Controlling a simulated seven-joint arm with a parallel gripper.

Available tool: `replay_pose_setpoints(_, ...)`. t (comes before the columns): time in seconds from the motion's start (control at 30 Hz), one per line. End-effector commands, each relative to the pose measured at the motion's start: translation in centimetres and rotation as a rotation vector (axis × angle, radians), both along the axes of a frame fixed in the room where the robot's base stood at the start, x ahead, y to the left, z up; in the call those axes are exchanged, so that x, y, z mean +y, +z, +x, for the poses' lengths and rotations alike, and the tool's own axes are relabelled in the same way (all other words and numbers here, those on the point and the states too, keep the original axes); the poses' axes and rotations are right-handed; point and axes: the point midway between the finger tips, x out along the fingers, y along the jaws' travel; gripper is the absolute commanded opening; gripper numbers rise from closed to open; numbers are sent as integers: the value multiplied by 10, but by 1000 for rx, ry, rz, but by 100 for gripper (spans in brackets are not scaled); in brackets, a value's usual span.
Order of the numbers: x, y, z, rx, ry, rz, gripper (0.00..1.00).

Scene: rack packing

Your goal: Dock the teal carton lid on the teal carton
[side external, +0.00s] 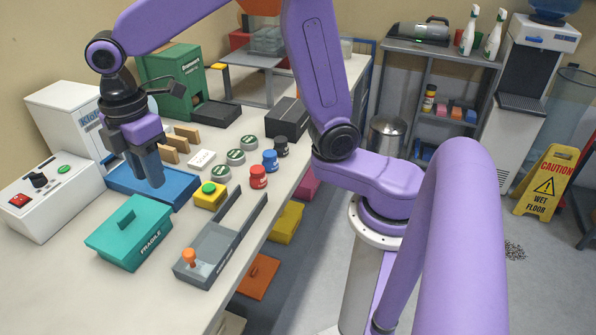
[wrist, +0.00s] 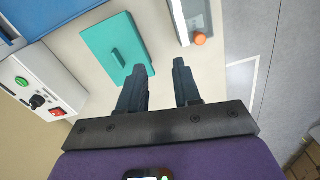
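The teal carton (side external: 143,251), marked FRAGILE, stands on the near left of the bench in the side view. The teal lid (side external: 148,215), with a raised bar handle, lies flat on top of it. No gap shows between them, but I cannot tell whether the lid is fully seated. In the wrist view the lid (wrist: 97,46) shows from above, with its handle uncovered. My gripper (side external: 151,172) hangs above the blue tray, behind the carton and clear of the lid. In the wrist view its fingers (wrist: 158,78) are apart with nothing between them.
The grey slotted rack (side external: 212,250) with an orange knob stands right of the carton. The blue tray (side external: 182,193), yellow button box (side external: 210,195) and white control box (side external: 50,205) are nearby. Red, blue and black jars stand along the bench edge. Bare bench lies in front of the carton.

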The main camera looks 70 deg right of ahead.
Motion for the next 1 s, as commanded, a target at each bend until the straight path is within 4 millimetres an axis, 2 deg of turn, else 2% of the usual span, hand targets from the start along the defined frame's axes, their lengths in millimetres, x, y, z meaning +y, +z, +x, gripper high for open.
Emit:
replay_pose_setpoints(0.03,-6,0,-14,-1,-14,2,33)
replay_pose_setpoints(0.37,-49,-10,-107,-3,-138,11,33)
replay_pose_setpoints(0.7,-106,-29,-198,-1,-258,20,33)
replay_pose_setpoints(0.83,-121,-35,-220,0,-290,23,33)
replay_pose_setpoints(1.0,-129,-39,-232,0,-308,25,33)
